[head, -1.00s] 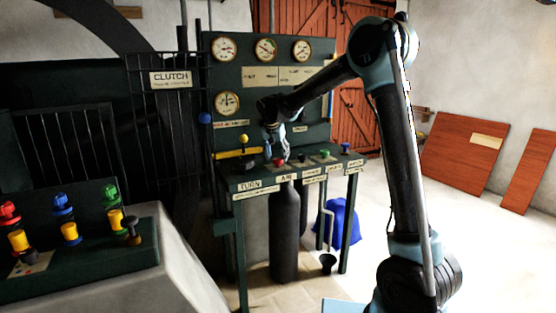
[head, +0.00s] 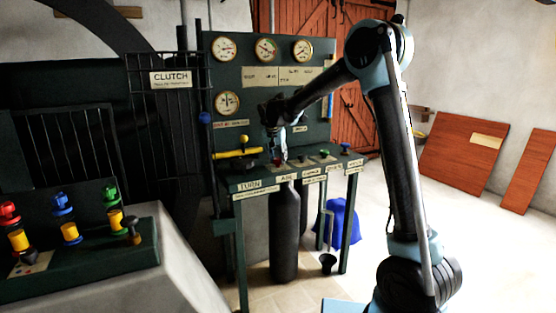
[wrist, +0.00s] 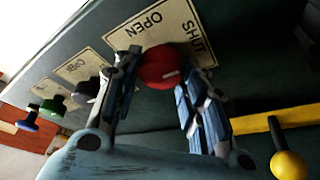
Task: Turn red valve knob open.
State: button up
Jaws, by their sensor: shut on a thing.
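The red valve knob (wrist: 161,68) is round with a pale mark on its face, and sits between the fingertips in the wrist view. My gripper (wrist: 165,82) is shut on it, one blue-padded finger on each side. A plate with the words OPEN and SHUT (wrist: 155,28) lies behind the knob. In the head view my gripper (head: 277,158) reaches down to the green console (head: 250,180) above the AIR label. There the knob is small and mostly hidden by the fingers.
Black, green and blue knobs stand along the same console; the green knob (head: 323,153) is nearest clear. A yellow lever (head: 238,152) lies left of my gripper. Gauges (head: 265,49) fill the panel behind. A dark cylinder (head: 285,232) stands under the console. Floor to the right is clear.

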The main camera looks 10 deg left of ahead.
jog(key=shift+n, duration=0.3)
jog(key=n, duration=0.2)
jog(key=n+y, duration=0.1)
jog(key=shift+d+n+y, duration=0.15)
jog(key=shift+n+y, duration=0.15)
jog(key=shift+n, duration=0.1)
jog(key=n, duration=0.2)
jog(key=n+g+y, duration=0.1)
jog(key=n, duration=0.1)
jog(key=shift+w+d+n+y, duration=0.1)
jog(key=shift+d+n+y, duration=0.05)
jog(key=shift+n+y, duration=0.15)
jog(key=n+g+y, duration=0.1)
jog(key=n, duration=0.3)
jog(key=shift+w, duration=0.1)
jog(key=n+g, duration=0.1)
jog(key=n, duration=0.3)
jog(key=shift+w+d+n+g+y, duration=0.1)
jog(key=shift+n+g+y, duration=0.2)
jog(key=shift+g, duration=0.1)
jog(key=o, duration=1)
jog(key=shift+n, duration=0.3)
jog(key=shift+o, duration=0.2)
